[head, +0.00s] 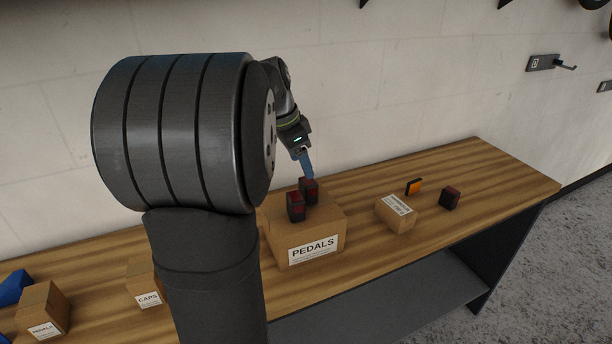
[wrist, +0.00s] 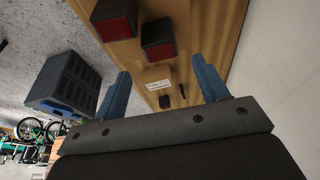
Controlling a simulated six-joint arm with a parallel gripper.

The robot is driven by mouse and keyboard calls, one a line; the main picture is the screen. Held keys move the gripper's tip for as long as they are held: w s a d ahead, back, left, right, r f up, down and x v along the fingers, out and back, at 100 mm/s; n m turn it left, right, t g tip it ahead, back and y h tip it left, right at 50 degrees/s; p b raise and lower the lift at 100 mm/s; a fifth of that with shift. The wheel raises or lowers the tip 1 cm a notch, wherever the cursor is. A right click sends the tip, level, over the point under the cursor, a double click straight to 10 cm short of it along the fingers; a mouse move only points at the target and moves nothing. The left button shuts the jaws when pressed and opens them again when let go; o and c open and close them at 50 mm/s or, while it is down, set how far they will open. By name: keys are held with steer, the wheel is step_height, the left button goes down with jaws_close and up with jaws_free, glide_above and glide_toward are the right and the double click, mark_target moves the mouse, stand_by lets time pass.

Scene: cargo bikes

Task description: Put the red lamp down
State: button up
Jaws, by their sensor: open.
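Two dark lamps with red faces stand close together on top of the PEDALS box (head: 275,240): a front one (head: 296,208) and a rear one (head: 309,190). A third red lamp (head: 450,198) stands on the bench at the right. My gripper (head: 307,172) is just above and behind the rear lamp; only one blue finger shows clearly there. In the wrist view my gripper (wrist: 160,66) has its blue fingers wide apart with nothing held. Two red-faced lamps show there, one at top left (wrist: 115,20) and one near the middle (wrist: 158,38), just beyond the fingertips.
A small labelled box (head: 397,214) and an orange lamp (head: 414,187) stand right of the PEDALS box on the wooden bench (head: 480,165). A CAPS box (head: 143,280), another carton (head: 45,308) and a blue item (head: 14,288) are at left. The wall is close behind.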

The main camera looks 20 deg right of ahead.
mark_target(312, 180)
steer(key=v, duration=0.2)
steer(key=shift+a+r, duration=0.1)
steer(key=shift+r, duration=0.2)
steer(key=x, duration=1.2)
steer(key=shift+r, duration=1.75)
